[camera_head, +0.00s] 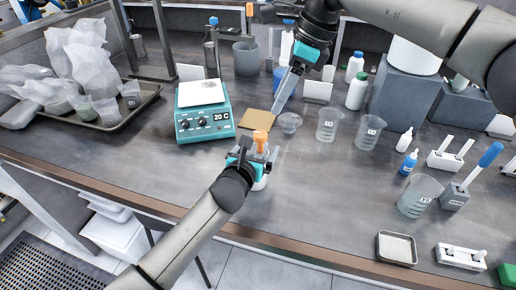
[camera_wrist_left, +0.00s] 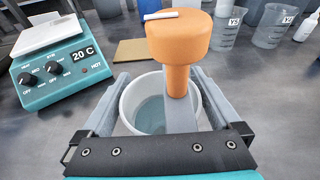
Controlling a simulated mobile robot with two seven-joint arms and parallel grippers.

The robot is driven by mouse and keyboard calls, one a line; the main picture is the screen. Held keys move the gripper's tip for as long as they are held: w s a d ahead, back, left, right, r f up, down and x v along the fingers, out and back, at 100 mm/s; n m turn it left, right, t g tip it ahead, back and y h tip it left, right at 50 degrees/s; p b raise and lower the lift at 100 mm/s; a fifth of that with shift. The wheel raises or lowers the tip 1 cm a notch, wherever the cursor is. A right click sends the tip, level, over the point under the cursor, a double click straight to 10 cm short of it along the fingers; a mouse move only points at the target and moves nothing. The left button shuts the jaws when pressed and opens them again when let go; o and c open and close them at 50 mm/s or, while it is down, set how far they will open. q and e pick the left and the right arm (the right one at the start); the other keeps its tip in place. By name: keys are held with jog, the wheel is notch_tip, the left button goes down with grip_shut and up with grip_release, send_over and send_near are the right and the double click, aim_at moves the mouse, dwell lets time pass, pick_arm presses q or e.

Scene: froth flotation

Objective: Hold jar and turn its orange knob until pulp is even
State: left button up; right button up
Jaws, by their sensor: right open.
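The jar (camera_wrist_left: 128,104) is a pale, open-topped cup with grey-blue pulp (camera_wrist_left: 150,117) inside. In the head view its pale lower part (camera_head: 260,184) shows below my left gripper (camera_head: 262,153). The orange knob (camera_wrist_left: 178,45) stands above the jar on a grey shaft that goes down into it; it also shows in the head view (camera_head: 260,139). In the left wrist view, my left gripper's fingers lie along both sides of the jar and appear closed on it. My right gripper (camera_head: 281,96) is open and empty, pointing down behind the knob, apart from it.
A teal hotplate (camera_head: 204,112) marked 20 C stands left of the jar, with a tan square pad (camera_head: 257,120) behind the jar. Beakers (camera_head: 329,124), bottles (camera_head: 356,94) and small racks (camera_head: 450,155) crowd the right. A tray (camera_head: 112,118) with bags lies far left. The front table edge is close.

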pick_arm(q)
grip_shut()
dwell(0.6)
